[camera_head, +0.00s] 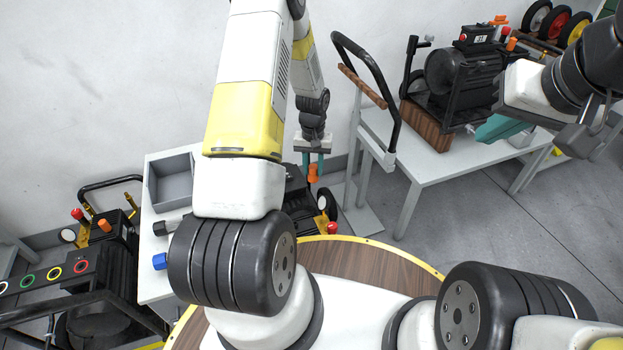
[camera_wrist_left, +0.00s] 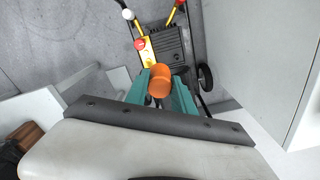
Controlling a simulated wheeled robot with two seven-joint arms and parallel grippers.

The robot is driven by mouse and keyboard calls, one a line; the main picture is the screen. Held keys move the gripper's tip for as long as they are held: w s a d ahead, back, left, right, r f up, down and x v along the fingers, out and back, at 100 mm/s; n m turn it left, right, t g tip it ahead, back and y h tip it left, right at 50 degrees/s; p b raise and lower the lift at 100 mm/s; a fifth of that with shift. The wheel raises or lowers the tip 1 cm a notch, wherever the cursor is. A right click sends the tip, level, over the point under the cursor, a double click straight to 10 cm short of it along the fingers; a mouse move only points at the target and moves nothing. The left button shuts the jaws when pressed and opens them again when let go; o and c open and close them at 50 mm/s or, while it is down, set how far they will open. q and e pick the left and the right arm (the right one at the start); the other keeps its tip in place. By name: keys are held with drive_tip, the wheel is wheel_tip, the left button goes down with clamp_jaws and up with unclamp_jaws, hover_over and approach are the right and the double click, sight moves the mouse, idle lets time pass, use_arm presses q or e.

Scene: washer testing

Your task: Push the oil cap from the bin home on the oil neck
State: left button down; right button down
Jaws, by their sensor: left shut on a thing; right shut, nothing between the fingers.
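My left gripper (camera_head: 312,164) is shut on an orange oil cap (camera_head: 313,174), which sticks out past the teal fingertips. The cap also shows in the left wrist view (camera_wrist_left: 159,87), between the teal fingers. In the head view it is above or beside a black pressure washer (camera_head: 297,187), mostly hidden behind my arm. The washer also shows in the left wrist view (camera_wrist_left: 172,47), beyond the cap. I cannot make out the oil neck. My right gripper (camera_head: 497,129) is shut and empty at the right. The grey bin (camera_head: 171,182) looks empty where it shows.
The bin stands on a light table (camera_head: 151,216) with a blue cap (camera_head: 160,261). Another washer (camera_head: 108,258) is at the left. A table (camera_head: 420,165) at the right carries a further machine (camera_head: 462,72). A cart handle (camera_head: 375,88) rises between them. Grey floor is open at the right.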

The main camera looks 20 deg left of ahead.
use_arm(q)
drive_tip(key=shift+w+a+f+n, duration=0.35)
drive_tip(key=shift+a+f, duration=1)
drive_tip(key=shift+f, duration=3.3)
drive_tip(key=shift+w+a+f+n, duration=0.1)
drive_tip(key=shift+a+f+n, duration=0.8)
drive_tip(key=shift+f, duration=3.7)
drive_tip(key=shift+w+a+f+n, duration=0.2)
drive_tip(key=shift+a+f, duration=1.55)
drive_tip(key=shift+f, duration=2.9)
drive_tip(key=shift+r, duration=0.15)
